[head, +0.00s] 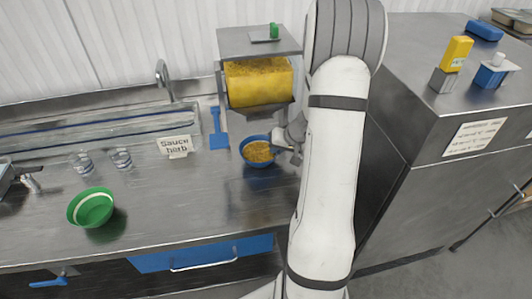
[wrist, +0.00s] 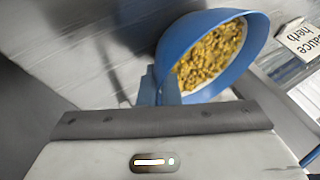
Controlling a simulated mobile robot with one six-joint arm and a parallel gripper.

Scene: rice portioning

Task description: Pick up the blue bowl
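The blue bowl (head: 245,156) holds yellow rice and is in front of and below the rice dispenser (head: 258,84) in the head view. In the wrist view the blue bowl (wrist: 228,83) is close, its rice facing the camera. My gripper (head: 282,141) is at the bowl's right side in the head view, partly hidden by my arm. In the wrist view its blue fingers (wrist: 160,88) are close together at the bowl's near wall and appear shut on it. I cannot tell whether the bowl touches the counter.
A green bowl (head: 78,218) stands at the left of the counter, with two small glasses (head: 122,159) behind it. A "Sauce herb" sign (head: 174,146) is left of the dispenser. A metal cabinet (head: 440,150) rises at the right. The counter between the bowls is clear.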

